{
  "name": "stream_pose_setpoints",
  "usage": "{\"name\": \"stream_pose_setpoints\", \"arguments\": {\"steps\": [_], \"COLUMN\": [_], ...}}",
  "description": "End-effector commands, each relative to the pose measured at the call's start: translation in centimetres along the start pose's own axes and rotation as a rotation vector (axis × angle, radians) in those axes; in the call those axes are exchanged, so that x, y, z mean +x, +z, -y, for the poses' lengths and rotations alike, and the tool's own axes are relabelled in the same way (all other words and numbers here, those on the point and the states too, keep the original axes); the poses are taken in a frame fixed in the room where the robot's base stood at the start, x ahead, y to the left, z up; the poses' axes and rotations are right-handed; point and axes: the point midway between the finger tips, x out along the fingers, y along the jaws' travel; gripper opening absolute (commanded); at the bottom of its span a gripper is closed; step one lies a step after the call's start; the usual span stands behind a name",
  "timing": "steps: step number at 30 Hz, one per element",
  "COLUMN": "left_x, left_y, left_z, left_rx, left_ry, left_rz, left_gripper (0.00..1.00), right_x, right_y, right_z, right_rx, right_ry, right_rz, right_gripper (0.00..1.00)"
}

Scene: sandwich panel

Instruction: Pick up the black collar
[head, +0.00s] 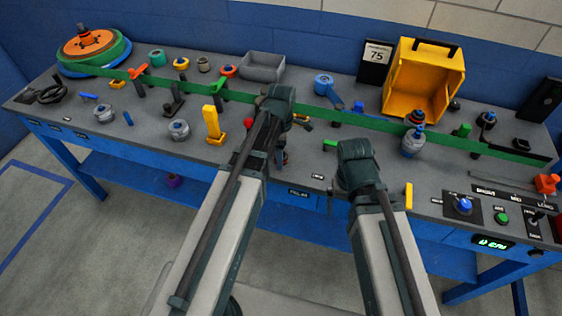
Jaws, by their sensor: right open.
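I cannot say for certain which item is the black collar. A black ring-like piece (51,94) lies at the bench's far left, and a small dark round piece (487,120) stands at the right behind the green strip. Both are small in the head view. My right gripper (352,180) is at the dark end of the right arm, over the front middle of the bench, well apart from both. It is open, and its fingertips are hard to make out. My left arm reaches the bench middle; its gripper's fingers cannot be made out.
The long bench (330,160) holds many small parts. A green strip (380,124) runs along it. A yellow bin (423,80), a grey tray (262,67) and a stack of coloured discs (92,52) stand at the back. A control panel (500,210) is at the front right.

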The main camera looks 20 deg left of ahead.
Motion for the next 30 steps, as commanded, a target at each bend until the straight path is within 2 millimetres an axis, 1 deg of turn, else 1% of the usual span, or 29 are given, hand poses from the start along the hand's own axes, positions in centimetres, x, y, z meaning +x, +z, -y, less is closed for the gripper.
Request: {"name": "stream_pose_setpoints", "arguments": {"steps": [4, 5, 9, 17, 18, 20, 30], "left_x": [-0.14, -0.14, -0.14, -0.14, -0.13, -0.13, -0.45], "left_y": [0.0, 0.0, 0.0, 0.0, 0.0, 0.0, -0.13], "left_z": [0.0, 0.0, 0.01, 0.01, 0.01, 0.0, -0.03], "left_rx": [0.0, 0.0, 0.0, 0.0, 0.0, 0.0, 0.0], "left_ry": [0.0, 0.0, 0.0, 0.0, 0.0, 0.0, 0.0], "left_rz": [0.0, 0.0, 0.0, 0.0, 0.0, 0.0, 0.0], "left_gripper": [0.94, 0.9, 0.65, 0.18, 0.11, 0.0, 0.0], "right_x": [-0.14, -0.14, -0.14, -0.13, -0.13, -0.13, -0.44], "right_y": [0.01, 0.01, 0.01, 0.01, 0.01, 0.01, 0.03], "right_z": [-0.01, -0.01, -0.01, -0.01, -0.01, -0.01, -0.04], "right_rx": [0.0, 0.0, 0.0, 0.0, 0.0, 0.0, 0.0], "right_ry": [0.0, 0.0, 0.0, 0.0, 0.0, 0.0, 0.0], "right_rz": [0.0, 0.0, 0.0, 0.0, 0.0, 0.0, 0.0], "right_gripper": [1.0, 1.0, 1.0, 1.0, 1.0, 1.0, 1.0]}}
